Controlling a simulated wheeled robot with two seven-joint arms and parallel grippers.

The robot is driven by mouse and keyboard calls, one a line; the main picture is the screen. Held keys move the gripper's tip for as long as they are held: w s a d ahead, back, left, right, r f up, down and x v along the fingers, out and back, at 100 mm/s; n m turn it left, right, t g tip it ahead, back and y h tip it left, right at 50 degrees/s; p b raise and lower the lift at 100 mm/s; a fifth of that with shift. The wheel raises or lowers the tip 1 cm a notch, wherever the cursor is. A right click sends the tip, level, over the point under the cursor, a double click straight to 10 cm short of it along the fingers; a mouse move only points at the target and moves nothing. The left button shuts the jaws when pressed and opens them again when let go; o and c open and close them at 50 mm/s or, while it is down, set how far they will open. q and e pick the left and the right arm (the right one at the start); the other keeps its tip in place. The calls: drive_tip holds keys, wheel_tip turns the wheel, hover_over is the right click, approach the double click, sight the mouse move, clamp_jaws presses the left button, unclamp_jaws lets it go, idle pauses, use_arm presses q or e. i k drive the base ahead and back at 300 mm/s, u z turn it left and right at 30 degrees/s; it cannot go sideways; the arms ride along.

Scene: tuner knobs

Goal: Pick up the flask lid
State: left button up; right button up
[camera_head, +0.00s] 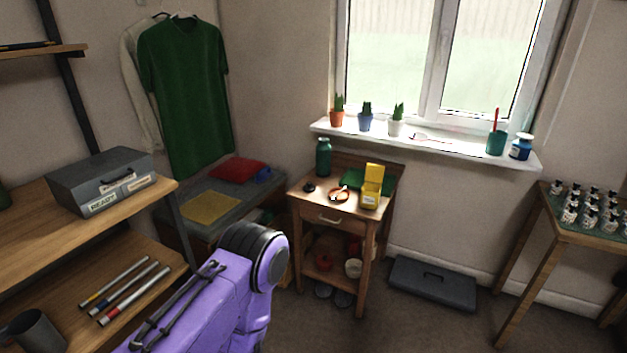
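A dark green flask (323,157) stands upright at the back left of a small wooden side table (329,206). A small dark round thing (309,187) lies on the tabletop in front of the flask. It looks like the flask lid, but it is too small to be certain. One of my purple arms comes in from the lower left and ends in view at a dark round joint, short of the table. No gripper fingers show in the head view, so neither gripper can be placed relative to the lid.
Wooden shelves (130,205) stand at left, and a table of small bottles (563,234) at right.

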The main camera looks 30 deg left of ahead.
sight(308, 187)
drive_tip(key=u, duration=0.8)
drive_tip(key=i, duration=1.1)
drive_tip(key=u, duration=0.65)
